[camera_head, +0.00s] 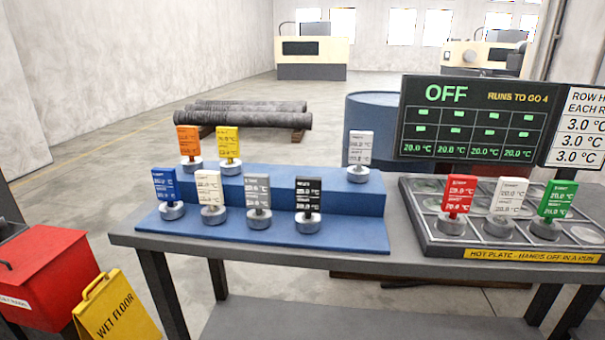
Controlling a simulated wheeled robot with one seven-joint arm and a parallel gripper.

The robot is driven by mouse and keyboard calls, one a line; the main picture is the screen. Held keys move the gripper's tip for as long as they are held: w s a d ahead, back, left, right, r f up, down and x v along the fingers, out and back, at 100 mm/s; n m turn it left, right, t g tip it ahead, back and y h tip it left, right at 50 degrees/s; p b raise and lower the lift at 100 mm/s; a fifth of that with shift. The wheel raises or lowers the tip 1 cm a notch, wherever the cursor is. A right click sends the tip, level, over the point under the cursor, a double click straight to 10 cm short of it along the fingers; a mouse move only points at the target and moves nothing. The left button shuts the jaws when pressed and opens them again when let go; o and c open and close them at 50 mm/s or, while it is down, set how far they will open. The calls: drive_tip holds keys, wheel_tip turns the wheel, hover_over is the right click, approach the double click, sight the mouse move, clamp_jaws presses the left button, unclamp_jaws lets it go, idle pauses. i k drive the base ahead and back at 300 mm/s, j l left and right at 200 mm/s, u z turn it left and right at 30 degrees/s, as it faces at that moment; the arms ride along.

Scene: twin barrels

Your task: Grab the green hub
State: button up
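The green hub (556,203) is an upright green tag with white print on a round grey base. It stands in the front row of the dark hot plate (431,243), at the right. A white hub (507,199) stands just left of it, and a red hub (458,198) stands left of that. The print on the green tag is too small to read fully. My gripper is not in view.
A blue stepped rack (338,237) at the table's left holds several coloured hubs. A dark screen (473,118) reading OFF stands behind the hot plate. A red bin (50,277) and a yellow wet floor sign (118,307) stand left of the table.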

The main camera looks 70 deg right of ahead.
sight(558, 197)
drive_tip(key=z, duration=2.25)
